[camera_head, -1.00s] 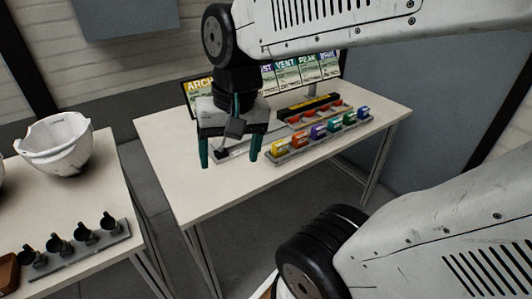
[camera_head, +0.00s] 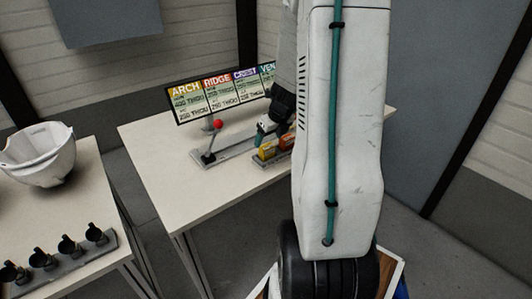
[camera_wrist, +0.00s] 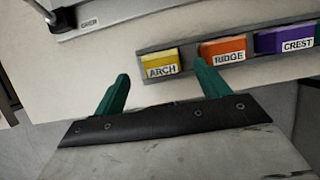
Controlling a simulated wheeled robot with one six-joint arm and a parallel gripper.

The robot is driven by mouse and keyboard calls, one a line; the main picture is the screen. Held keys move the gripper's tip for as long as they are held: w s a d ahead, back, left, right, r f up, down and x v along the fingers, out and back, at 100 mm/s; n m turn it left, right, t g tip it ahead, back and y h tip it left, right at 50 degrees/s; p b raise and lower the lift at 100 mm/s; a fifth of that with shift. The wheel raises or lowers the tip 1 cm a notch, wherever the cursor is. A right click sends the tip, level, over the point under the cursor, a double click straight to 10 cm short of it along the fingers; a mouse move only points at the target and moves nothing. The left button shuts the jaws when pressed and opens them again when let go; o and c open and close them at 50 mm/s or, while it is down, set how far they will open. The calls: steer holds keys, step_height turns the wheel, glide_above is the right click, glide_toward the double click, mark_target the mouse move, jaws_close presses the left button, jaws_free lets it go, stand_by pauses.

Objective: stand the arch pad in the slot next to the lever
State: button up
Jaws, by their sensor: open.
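The yellow arch pad (camera_wrist: 160,66), labelled ARCH, sits in the left end of a grey rack (camera_wrist: 188,56). It also shows in the head view (camera_head: 267,151). My gripper (camera_wrist: 163,88) is open and empty. In the head view my gripper (camera_head: 267,130) is partly hidden by my arm. The lever with a red knob (camera_head: 217,124) rises from a grey base (camera_head: 229,149). The slot cannot be made out.
The purple crest pad (camera_wrist: 284,40) sits right of the ridge pad. A sign board (camera_head: 205,98) stands behind the lever on the table (camera_head: 165,150). A left table holds a white helmet shell (camera_head: 40,155) and a rail of black holders (camera_head: 70,255). My arm hides the right side.

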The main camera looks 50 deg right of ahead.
mark_target(267, 146)
steer(key=x, duration=0.5)
steer(key=shift+s+f, duration=0.1)
steer(key=shift+f, duration=0.25)
steer(key=c, duration=1.1)
steer(key=shift+r, duration=0.15)
steer(key=shift+c, duration=0.2)
